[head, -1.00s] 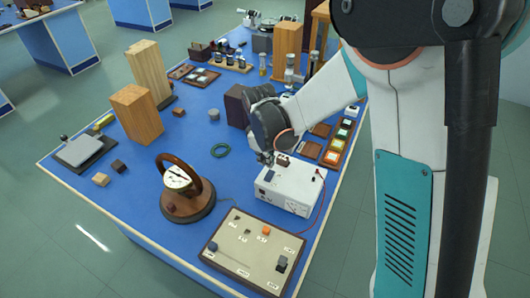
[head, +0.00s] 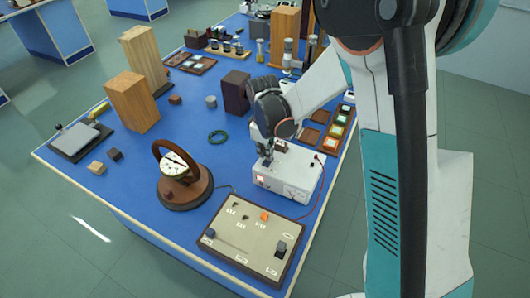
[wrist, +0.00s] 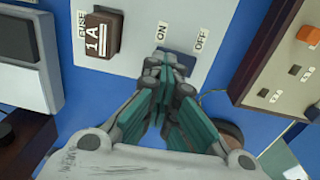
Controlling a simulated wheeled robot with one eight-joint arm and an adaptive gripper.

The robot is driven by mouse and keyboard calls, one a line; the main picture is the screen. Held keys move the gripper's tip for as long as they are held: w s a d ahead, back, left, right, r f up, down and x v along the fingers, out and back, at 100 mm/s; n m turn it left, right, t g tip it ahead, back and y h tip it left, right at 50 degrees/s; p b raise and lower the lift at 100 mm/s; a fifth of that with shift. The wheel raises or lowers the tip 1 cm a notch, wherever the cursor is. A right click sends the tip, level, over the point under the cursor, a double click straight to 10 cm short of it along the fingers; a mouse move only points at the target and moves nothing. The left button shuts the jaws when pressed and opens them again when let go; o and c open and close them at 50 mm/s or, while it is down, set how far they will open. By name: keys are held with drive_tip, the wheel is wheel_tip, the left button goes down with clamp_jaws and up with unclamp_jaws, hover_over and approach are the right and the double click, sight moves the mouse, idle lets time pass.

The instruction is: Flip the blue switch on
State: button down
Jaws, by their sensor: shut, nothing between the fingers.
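The white power box (head: 297,174) stands near the right edge of the blue table. Its blue switch (wrist: 181,63) is on the top face, between the printed words ON and OFF in the wrist view. My gripper (wrist: 167,72) is shut and empty, with its tips at the ON end of the switch and partly covering it. They look in contact, but I cannot be sure. In the head view my gripper (head: 266,157) points down at the box's top. A small window (head: 260,179) on the box's front glows red.
A brown fuse block marked 1A (wrist: 101,37) sits beside the switch. A beige control panel (head: 235,246) lies in front of the box, and a round dial instrument (head: 176,165) stands to the left. A red wire runs down the box's right side.

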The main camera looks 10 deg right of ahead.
drive_tip(key=shift+s+a, duration=0.15)
drive_tip(key=shift+s, duration=0.05)
drive_tip(key=shift+s+a+r, duration=0.1)
drive_tip(key=shift+s+a, duration=0.25)
drive_tip(key=shift+s, duration=0.15)
drive_tip(key=shift+r+p, duration=0.35)
drive_tip(key=shift+r, duration=0.2)
wheel_tip(320, 180, up, 13)
drive_tip(key=s+a+p, duration=0.1)
drive_tip(key=p, duration=0.3)
drive_tip(key=shift+s, duration=0.3)
drive_tip(key=shift+w+f, duration=0.1)
drive_tip(key=shift+f, duration=0.1)
